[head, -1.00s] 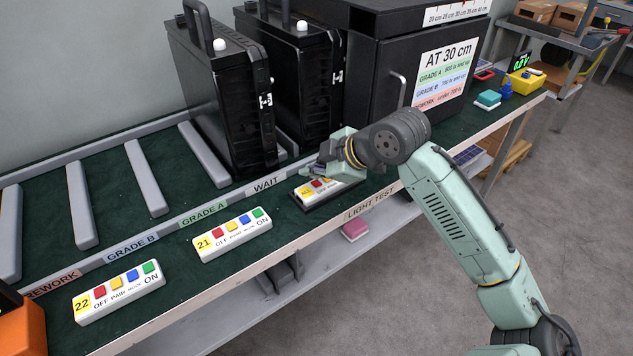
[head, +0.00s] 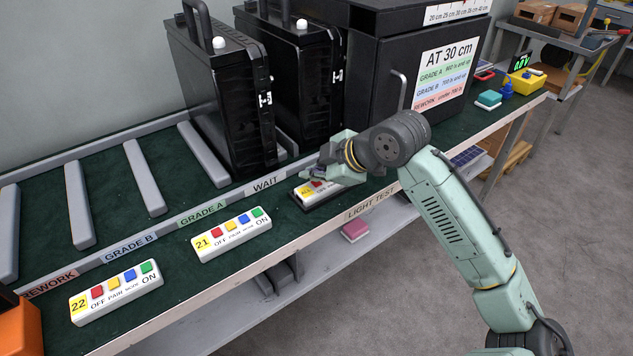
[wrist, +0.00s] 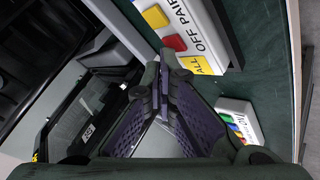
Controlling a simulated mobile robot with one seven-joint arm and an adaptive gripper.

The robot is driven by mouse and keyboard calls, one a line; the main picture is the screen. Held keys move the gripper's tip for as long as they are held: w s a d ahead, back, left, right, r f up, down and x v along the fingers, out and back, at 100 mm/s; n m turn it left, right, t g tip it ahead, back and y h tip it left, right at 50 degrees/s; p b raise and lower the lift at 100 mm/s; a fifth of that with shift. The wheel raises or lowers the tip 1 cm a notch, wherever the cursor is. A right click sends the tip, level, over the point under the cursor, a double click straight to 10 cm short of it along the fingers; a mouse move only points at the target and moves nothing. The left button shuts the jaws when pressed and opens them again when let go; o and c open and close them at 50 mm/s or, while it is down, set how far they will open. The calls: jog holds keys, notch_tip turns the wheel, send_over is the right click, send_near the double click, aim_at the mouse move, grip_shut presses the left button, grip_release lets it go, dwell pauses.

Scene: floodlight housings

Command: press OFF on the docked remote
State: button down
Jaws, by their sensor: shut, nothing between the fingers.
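The docked remote (head: 308,190) is white with a yellow ALL label and sits in a dark dock near the bench's front edge. My gripper and wrist cover its right part in the head view. In the wrist view the remote (wrist: 203,22) shows a red button (wrist: 175,42) beside the OFF lettering and a yellow button (wrist: 155,16) beside PAIR. My gripper (wrist: 171,60) is shut and empty, its fingertips close to the ALL label and the red button. I cannot tell whether they touch the remote.
Loose remotes 21 (head: 231,235) and 22 (head: 117,292) lie to the left on the green bench. Black floodlight housings (head: 222,95) stand behind, beside a dark test box (head: 378,75). A divider rail with WAIT and grade labels runs behind the remotes.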

aim_at(316, 185)
jog(key=shift+f+b, duration=0.3)
jog(key=shift+f, duration=0.05)
dwell(0.5)
jog(key=shift+r+p, duration=0.55)
jog(key=shift+r, duration=0.25)
jog(key=shift+r+p, duration=1.8)
jog(key=shift+r, duration=0.75)
jog(key=shift+d+f, duration=0.1)
